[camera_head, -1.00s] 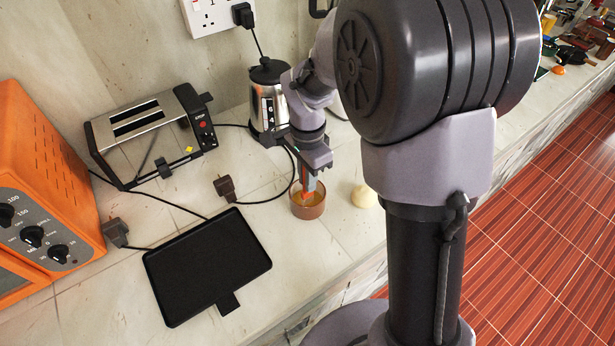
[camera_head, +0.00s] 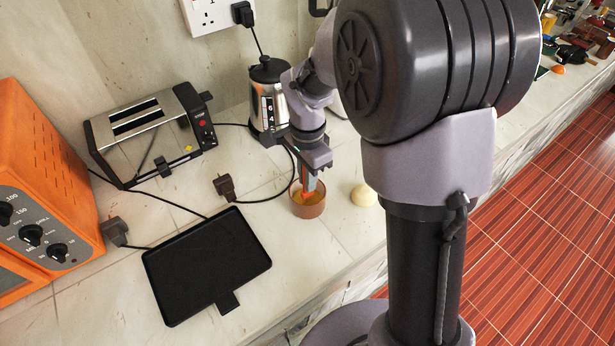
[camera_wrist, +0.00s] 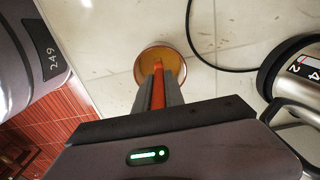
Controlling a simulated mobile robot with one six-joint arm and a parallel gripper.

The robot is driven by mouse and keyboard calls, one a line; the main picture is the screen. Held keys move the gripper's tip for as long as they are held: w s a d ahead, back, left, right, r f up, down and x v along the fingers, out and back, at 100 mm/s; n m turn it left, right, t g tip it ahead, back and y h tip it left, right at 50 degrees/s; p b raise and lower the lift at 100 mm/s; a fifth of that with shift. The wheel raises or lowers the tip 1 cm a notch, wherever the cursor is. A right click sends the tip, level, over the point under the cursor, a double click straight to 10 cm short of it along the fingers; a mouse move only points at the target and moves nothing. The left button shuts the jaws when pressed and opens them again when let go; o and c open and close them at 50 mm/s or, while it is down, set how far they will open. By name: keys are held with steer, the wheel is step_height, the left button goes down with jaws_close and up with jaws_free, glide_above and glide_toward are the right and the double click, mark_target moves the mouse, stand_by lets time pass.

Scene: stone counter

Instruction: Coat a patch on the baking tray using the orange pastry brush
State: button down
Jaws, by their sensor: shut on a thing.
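The black baking tray (camera_head: 206,265) lies flat on the counter, and its top looks plain dark. My gripper (camera_head: 314,178) is over a small brown bowl (camera_head: 309,211) to the right of the tray. It is shut on the orange pastry brush (camera_head: 309,188), which points down into the bowl. In the wrist view the orange brush (camera_wrist: 158,88) runs between the fingers (camera_wrist: 158,95) to the bowl (camera_wrist: 177,55), which holds an amber liquid. The brush's tip is hard to make out there.
A steel kettle (camera_head: 267,100) stands close behind my gripper. A round cream-coloured thing (camera_head: 363,195) sits right of the bowl. A toaster (camera_head: 150,135), an orange oven (camera_head: 45,190) and loose plugs with cables (camera_head: 226,187) are around the tray. Bare counter lies between tray and bowl.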

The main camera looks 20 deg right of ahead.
steer(key=shift+s+f, duration=0.1)
step_height(320, 180, up, 7)
steer(key=p, duration=0.5)
steer(key=shift+p, duration=0.4)
